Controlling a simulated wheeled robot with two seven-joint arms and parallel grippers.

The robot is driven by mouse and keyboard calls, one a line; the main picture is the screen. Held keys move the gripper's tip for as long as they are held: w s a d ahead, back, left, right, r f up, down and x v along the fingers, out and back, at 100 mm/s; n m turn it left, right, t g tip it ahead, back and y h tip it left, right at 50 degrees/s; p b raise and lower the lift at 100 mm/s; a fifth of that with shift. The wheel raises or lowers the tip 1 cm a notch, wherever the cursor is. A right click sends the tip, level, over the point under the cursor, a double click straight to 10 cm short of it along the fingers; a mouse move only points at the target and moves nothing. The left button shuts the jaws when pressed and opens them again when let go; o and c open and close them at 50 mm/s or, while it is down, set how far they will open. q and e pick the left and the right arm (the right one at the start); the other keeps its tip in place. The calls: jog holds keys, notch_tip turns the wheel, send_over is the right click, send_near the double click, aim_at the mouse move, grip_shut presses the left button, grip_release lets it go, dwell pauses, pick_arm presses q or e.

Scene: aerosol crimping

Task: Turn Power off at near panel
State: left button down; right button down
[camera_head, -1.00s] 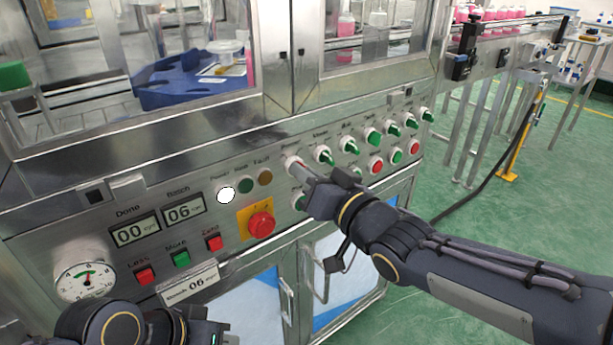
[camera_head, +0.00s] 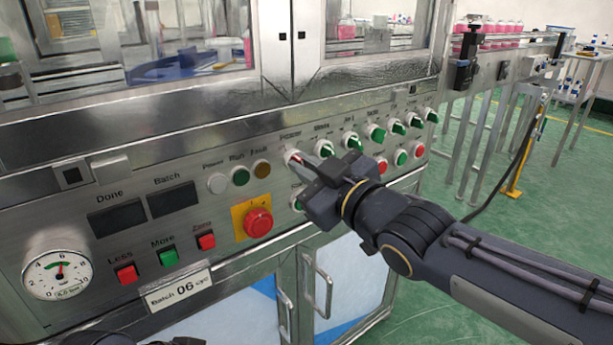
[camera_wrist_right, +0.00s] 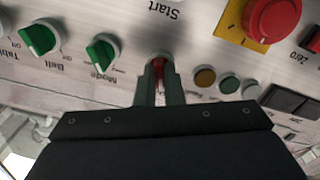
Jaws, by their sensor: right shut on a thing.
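The near panel (camera_head: 75,195) is a steel front with knobs, buttons, lamps and displays. Its Power knob (camera_head: 292,157), with a white collar, sits at the left end of the upper knob row. My right gripper (camera_head: 304,164) is shut on this knob; the wrist view shows the knob's red grip (camera_wrist_right: 158,68) between the two fingers (camera_wrist_right: 159,84). The Power lamp (camera_head: 217,184) is grey and unlit. The Done display (camera_head: 118,219) and Batch display (camera_head: 173,200) are dark. Only dark bits of my left arm show at the bottom edge, so its gripper's state is unclear.
A red emergency button (camera_head: 258,222) on a yellow plate is left of and below my right gripper. Green knobs, including Mode (camera_wrist_right: 102,52), stand close beside the Power knob. Cabinet door handles (camera_head: 322,285) stick out below. Green floor lies free at right.

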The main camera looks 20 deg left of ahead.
jog(key=shift+f+n+b, duration=0.1)
jog(key=shift+n+b, duration=0.2)
jog(key=shift+n, duration=0.4)
jog(key=c, duration=1.5)
grip_release()
jog(key=shift+c, duration=0.2)
jog(key=shift+d, duration=0.1)
jog(key=p+v, duration=0.2)
jog(key=v, duration=0.5)
jog(key=shift+s+d+p, duration=0.25)
jog(key=shift+s+p, duration=0.05)
jog(key=shift+p, duration=0.05)
